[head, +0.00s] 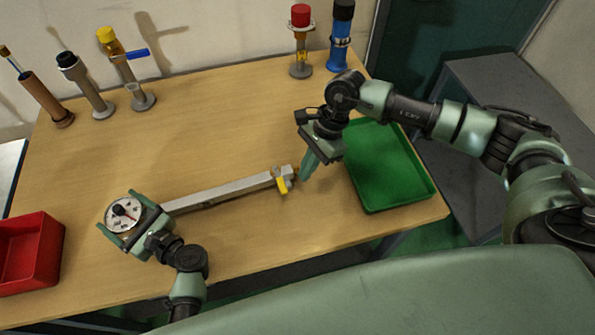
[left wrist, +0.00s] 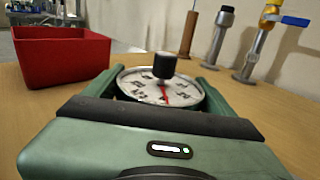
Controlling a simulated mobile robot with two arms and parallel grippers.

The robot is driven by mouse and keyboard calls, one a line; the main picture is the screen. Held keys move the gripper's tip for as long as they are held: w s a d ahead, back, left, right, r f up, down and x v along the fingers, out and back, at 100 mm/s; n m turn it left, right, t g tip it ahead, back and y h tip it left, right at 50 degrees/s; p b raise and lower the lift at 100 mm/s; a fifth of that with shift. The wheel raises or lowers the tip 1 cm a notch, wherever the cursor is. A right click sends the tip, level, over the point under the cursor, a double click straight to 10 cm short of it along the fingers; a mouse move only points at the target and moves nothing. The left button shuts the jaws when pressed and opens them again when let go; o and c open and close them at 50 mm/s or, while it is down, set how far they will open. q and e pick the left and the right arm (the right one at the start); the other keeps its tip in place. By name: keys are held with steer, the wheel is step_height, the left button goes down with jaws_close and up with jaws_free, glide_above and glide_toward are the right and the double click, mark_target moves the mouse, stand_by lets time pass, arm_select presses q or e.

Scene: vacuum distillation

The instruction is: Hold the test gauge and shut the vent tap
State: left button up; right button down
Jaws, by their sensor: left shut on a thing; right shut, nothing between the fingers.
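The test gauge (head: 124,214) has a round white dial and sits at the left end of a long grey bar (head: 225,191). My left gripper (head: 120,220) is shut on the gauge, its fingers on either side of the dial. The left wrist view shows the dial (left wrist: 158,92) with a red needle and a black knob in front. At the bar's right end is the vent tap with a yellow lever (head: 282,185), which points toward the table's front edge. My right gripper (head: 304,176) is shut and empty, fingertips down, just right of the tap; I cannot tell whether they touch.
A green tray (head: 429,190) lies at the right under my right arm. A red bin (head: 58,240) is at the front left. Several upright fittings stand along the back, including one with a blue lever (head: 137,54) and a red-topped one (head: 300,40).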

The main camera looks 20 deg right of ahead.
steer(key=s+d+v, duration=0.1)
steer(key=v, duration=0.9)
steer(key=shift+d, duration=0.4)
arm_select(q)
steer(key=o, duration=1.9)
steer(key=shift+o, duration=0.2)
steer(key=v, duration=1.2)
steer(key=shift+r, duration=0.1)
